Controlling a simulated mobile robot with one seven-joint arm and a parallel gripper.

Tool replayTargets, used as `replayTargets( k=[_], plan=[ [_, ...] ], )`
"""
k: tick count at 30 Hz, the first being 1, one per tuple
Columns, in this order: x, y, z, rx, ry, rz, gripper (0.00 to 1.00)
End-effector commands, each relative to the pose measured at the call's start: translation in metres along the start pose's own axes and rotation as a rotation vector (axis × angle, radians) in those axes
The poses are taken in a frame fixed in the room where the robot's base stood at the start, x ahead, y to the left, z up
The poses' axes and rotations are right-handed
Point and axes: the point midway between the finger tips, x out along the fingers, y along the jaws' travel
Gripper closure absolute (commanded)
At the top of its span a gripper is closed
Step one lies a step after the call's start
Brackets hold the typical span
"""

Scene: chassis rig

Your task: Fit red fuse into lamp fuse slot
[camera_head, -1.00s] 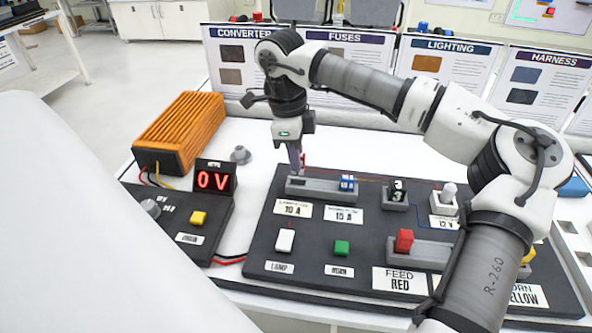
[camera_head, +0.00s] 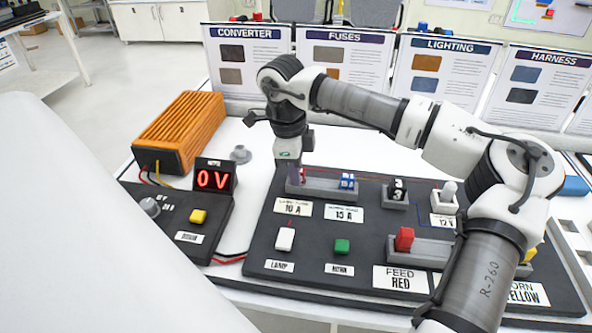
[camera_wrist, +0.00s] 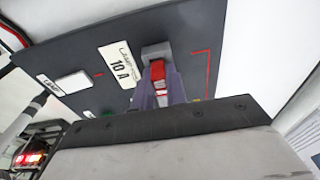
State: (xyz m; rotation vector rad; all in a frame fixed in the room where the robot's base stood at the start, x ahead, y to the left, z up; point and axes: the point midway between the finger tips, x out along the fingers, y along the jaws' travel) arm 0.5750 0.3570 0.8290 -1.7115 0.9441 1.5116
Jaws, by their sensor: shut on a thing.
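The red fuse (camera_wrist: 158,72) is between the fingers of my gripper (camera_wrist: 160,95) in the wrist view, at the grey fuse holder (camera_wrist: 157,49) beside the 10 A label (camera_wrist: 121,66). In the head view my gripper (camera_head: 296,178) points down at the left end of the grey fuse holder (camera_head: 325,193), and only a sliver of red shows there. The gripper is shut on the red fuse. How deep the fuse sits in the slot is hidden by the fingers. A blue fuse (camera_head: 347,181) stands in the right end of the same holder, behind the 15 A label.
A white lamp button (camera_head: 285,239), a green button (camera_head: 342,246) and a red block (camera_head: 404,239) stand nearer the front of the dark board (camera_head: 310,236). A display (camera_head: 214,180) reading 0 V and an orange converter (camera_head: 178,131) are at left. My arm covers the board's right side.

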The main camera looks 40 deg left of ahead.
Motion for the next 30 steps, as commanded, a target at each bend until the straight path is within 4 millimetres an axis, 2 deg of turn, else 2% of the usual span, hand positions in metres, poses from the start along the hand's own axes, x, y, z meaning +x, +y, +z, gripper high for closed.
replayTargets(
  k=[1, 3, 4, 8, 21, 26, 30],
  plan=[
    [0.011, 0.002, 0.001, -0.002, 0.005, 0.014, 1.00],
    [0.011, 0.003, 0.001, -0.002, 0.004, 0.016, 1.00],
    [0.012, 0.003, 0.001, -0.002, 0.004, 0.017, 0.82],
    [0.013, 0.004, 0.002, -0.004, 0.003, 0.019, 0.65],
    [0.009, 0.005, 0.002, -0.009, 0.004, 0.023, 0.64],
    [-0.010, 0.004, 0.001, -0.009, 0.006, 0.019, 0.64],
    [-0.045, 0.002, 0.000, -0.004, 0.006, 0.013, 0.64]
  ],
)
